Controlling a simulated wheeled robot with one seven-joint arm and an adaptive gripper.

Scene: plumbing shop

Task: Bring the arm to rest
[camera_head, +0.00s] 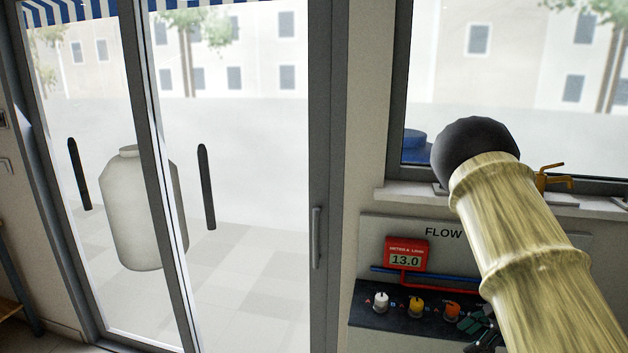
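My arm rises from the lower right of the head view as a pale yellow, banded link with a dark round joint at its top. A dark, jointed part that looks like my gripper (478,324) shows at the lower right, partly hidden behind the link. It appears in front of or beside the right end of the knob panel (385,318); I cannot tell whether it touches anything. Its fingers are too small and too covered to show whether they are open or shut, or whether they hold anything.
A board marked FLOW (375,235) carries a red meter (406,254) reading 13.0, with white (381,302), yellow (416,307) and orange (452,311) knobs below. A windowsill (400,195) holds a brass tap (552,179). Glass doors (250,200) stand left.

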